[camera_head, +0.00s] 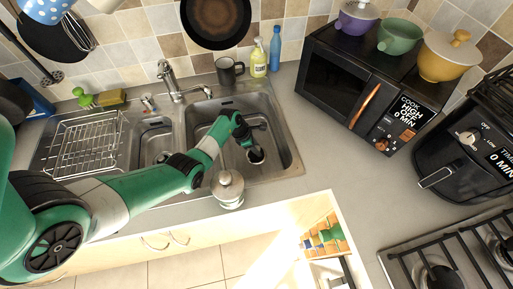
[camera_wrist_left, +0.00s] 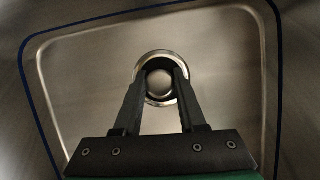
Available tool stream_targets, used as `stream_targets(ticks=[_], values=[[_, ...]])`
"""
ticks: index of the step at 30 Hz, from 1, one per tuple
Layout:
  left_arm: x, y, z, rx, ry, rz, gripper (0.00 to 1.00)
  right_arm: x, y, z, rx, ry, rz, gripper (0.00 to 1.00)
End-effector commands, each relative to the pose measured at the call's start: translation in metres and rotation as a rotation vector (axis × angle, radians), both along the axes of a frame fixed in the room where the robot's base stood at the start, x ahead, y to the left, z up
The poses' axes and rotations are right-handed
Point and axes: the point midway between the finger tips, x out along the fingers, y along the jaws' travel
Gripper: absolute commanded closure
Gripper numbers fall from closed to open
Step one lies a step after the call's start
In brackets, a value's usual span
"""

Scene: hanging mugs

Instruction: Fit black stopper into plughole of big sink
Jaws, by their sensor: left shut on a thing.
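The big sink (camera_head: 285,150) is the right-hand steel basin. My left gripper (camera_head: 250,143) reaches down into it. Its jaws are shut on a small dark round piece with a pale face, the black stopper (camera_head: 256,156). In the left wrist view the two fingertips (camera_wrist_left: 160,80) close around a round greyish piece, the stopper (camera_wrist_left: 160,84). A shiny ring (camera_wrist_left: 158,53), which looks like the plughole rim, surrounds it. I cannot tell whether the stopper is seated in the hole or held above it. My right gripper is not in view.
A tap (camera_head: 172,82) stands behind the basins. A wire dish rack (camera_head: 80,145) is at the left. A lidded steel jar (camera_head: 228,188) stands on the counter in front of the sink, close to my left arm. A black mug (camera_head: 229,70) and bottles stand behind.

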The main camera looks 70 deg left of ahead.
Motion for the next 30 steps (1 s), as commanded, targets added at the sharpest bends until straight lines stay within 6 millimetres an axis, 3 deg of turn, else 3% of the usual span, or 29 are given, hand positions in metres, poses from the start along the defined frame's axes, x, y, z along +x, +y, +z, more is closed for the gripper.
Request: stream_targets(ticks=[30], values=[[0.000, 0.000, -0.010, 0.001, -0.001, 0.000, 1.00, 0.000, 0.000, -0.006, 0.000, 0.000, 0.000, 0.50]])
